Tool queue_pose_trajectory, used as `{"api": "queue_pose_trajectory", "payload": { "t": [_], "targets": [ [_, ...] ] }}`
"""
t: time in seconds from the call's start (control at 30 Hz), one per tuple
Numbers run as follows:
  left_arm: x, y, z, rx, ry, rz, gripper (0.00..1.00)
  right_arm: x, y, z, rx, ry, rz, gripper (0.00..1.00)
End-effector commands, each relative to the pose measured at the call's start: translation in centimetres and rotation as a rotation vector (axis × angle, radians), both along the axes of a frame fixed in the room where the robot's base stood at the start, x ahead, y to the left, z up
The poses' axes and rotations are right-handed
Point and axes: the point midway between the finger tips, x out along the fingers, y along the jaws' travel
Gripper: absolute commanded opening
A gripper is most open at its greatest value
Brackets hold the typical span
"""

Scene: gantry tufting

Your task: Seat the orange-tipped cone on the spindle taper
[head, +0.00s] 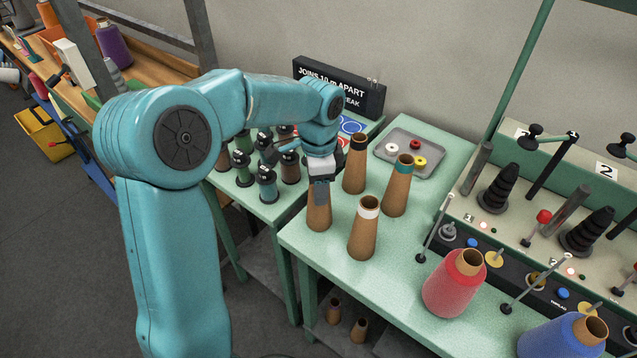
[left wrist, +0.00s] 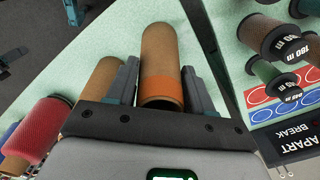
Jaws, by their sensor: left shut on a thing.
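The orange-tipped cone, a brown tapered tube, shows in the left wrist view (left wrist: 160,55) with its orange band near my fingers. My left gripper (head: 320,188) is shut on its upper end; the fingers show on both sides in the left wrist view (left wrist: 158,90). In the head view the gripper hides the orange tip, and the brown body (head: 319,216) stands upright at the table's left edge. I cannot tell whether its base touches the table. Two black stepped spindle tapers (head: 497,191) (head: 586,232) stand on the machine at the right, well apart from the cone.
Black-tipped (head: 355,170), teal-tipped (head: 397,190) and white-tipped (head: 364,232) cones stand close by on the green table (head: 300,243). A grey tray (head: 388,148) lies behind them. A red yarn cone (head: 452,285) and blue yarn cone (head: 555,340) stand before the machine, near thin rods.

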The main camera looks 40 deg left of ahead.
Motion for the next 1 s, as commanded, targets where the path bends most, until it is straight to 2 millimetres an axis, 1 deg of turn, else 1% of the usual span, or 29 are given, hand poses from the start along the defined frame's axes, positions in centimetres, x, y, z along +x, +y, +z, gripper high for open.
{"api": "queue_pose_trajectory", "payload": {
  "t": [0.23, 0.4, 0.43, 0.5, 0.77, 0.83, 0.97, 1.0],
  "targets": [
    [0.0, 0.0, -0.2, 0.0, 0.0, 0.0, 0.12, 0.0, 0.0, 0.1, 0.0, 0.0, 0.0, 0.43],
    [0.0, 0.0, -0.7, 0.0, 0.0, 0.0, 0.12, 0.0, 0.0, -0.4, 0.0, 0.0, 0.0, 0.43],
    [0.0, 0.0, -0.7, 0.0, 0.0, 0.0, 0.58, 0.0, 0.0, -0.3, 0.0, 0.0, 0.0, 0.43],
    [0.0, 0.0, -0.6, 0.0, 0.0, 0.0, 0.77, 0.0, 0.0, -0.2, 0.0, 0.0, 0.0, 0.43],
    [0.0, 0.0, -0.6, 0.0, 0.0, 0.0, 0.77, 0.0, 0.0, -0.2, 0.0, 0.0, 0.0, 0.43],
    [0.0, 0.0, -0.8, 0.0, -0.001, 0.0, 0.77, 0.0, 0.0, -0.6, 0.0, 0.0, 0.0, 0.43],
    [0.1, 0.0, 1.0, 0.002, -0.005, 0.0, 0.77, 0.0, 0.0, -0.5, 0.0, 0.0, 0.0, 0.43],
    [0.1, 0.0, 1.9, 0.002, -0.006, 0.0, 0.77, 0.0, 0.0, -0.6, 0.0, 0.0, 0.0, 0.43]
  ]
}}
